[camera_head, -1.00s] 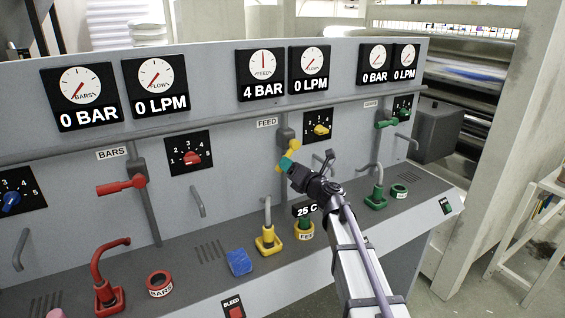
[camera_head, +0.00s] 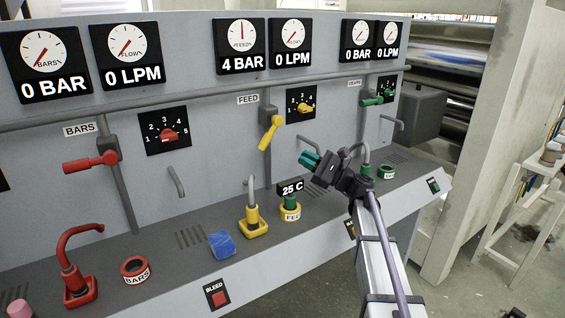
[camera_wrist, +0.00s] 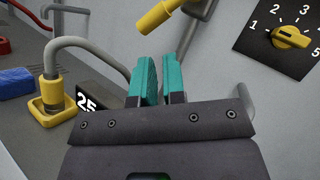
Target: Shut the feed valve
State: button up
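The yellow feed valve lever (camera_head: 270,133) hangs from its grey valve body under the FEED label. It points down and slightly left, roughly along the vertical pipe. Its lower end shows at the top of the wrist view (camera_wrist: 156,18). My gripper (camera_head: 308,160) is to the right of and below the lever, apart from it and empty. In the wrist view the teal fingers (camera_wrist: 161,78) stand a narrow gap apart. The feed pressure gauge (camera_head: 241,46) reads 4 BAR, and the feed flow gauge (camera_head: 293,45) reads 0 LPM.
A yellow selector knob (camera_head: 303,107) is right of the lever. The feed spout (camera_head: 252,215) and feed cup (camera_head: 291,212) stand on the ledge below. The red bars lever (camera_head: 90,163) is left, the green lever (camera_head: 377,99) right. A blue cloth (camera_head: 221,245) lies on the ledge.

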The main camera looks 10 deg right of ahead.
jog(key=w+d+f+n+g+y+b, duration=0.1)
jog(key=f+n, duration=0.1)
jog(key=w+d+f+n+g+y+b, duration=0.1)
jog(key=w+n+b, duration=0.1)
jog(key=n, duration=0.1)
jog(key=w+d+f+n+g+y+b, duration=0.1)
jog(key=f+n+b, duration=0.1)
jog(key=shift+w+f+n, duration=0.25)
jog(key=shift+f+n, duration=0.05)
grip_shut()
jog(key=n+g+y+p, duration=0.1)
jog(key=n+g+p, duration=0.1)
jog(key=p, duration=0.5)
send_near(269, 136)
jog(key=w+a+r, duration=0.2)
jog(key=w+a, duration=0.2)
jog(key=a, duration=0.2)
jog(key=shift+s+d+f, duration=0.1)
jog(key=shift+d+f, duration=0.1)
jog(key=shift+f, duration=0.1)
jog(key=shift+s+a, duration=0.1)
jog(key=shift+s+a+r, duration=0.25)
jog(key=shift+s+a, duration=0.1)
jog(key=shift+a, duration=0.4)
